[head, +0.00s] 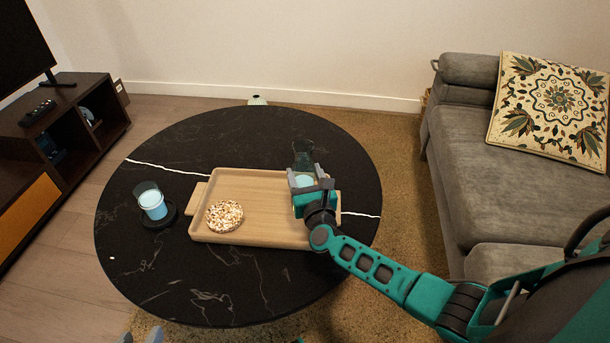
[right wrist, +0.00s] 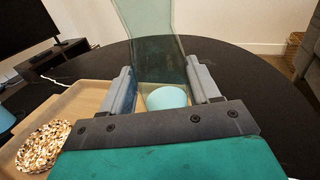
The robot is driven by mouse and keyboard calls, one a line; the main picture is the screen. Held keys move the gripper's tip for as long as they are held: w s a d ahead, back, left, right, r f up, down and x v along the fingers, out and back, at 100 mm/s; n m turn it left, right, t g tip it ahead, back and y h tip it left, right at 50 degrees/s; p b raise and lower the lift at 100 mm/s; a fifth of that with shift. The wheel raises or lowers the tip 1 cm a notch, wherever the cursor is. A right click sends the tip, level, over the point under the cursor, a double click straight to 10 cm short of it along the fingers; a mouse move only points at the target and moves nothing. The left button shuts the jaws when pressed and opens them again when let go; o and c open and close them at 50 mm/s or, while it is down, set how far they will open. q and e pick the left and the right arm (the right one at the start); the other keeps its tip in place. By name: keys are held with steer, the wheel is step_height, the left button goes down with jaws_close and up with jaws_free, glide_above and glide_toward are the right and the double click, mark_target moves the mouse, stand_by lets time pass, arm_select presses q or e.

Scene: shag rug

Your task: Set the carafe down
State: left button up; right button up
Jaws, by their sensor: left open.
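The clear glass carafe (head: 303,158) with light blue liquid is over the right end of the wooden tray (head: 255,178) in the head view. In the right wrist view the carafe (right wrist: 160,45) stands between my right fingers, with the blue liquid low in it. My right gripper (head: 308,184) is shut on the carafe; its fingers (right wrist: 164,88) lie along both sides of the glass. The gripper hides the carafe's base, so I cannot tell whether it touches the tray. My left gripper (head: 140,337) barely shows at the bottom edge, open, empty and away from the carafe.
A sprinkled donut (head: 224,216) lies on the tray's left part. A glass of blue liquid (head: 152,203) stands on a dark coaster (head: 168,217) left of the tray. The round black table (head: 220,290) is clear in front and behind. A grey sofa (head: 465,150) is at right.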

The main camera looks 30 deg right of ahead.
steer(key=o, duration=0.4)
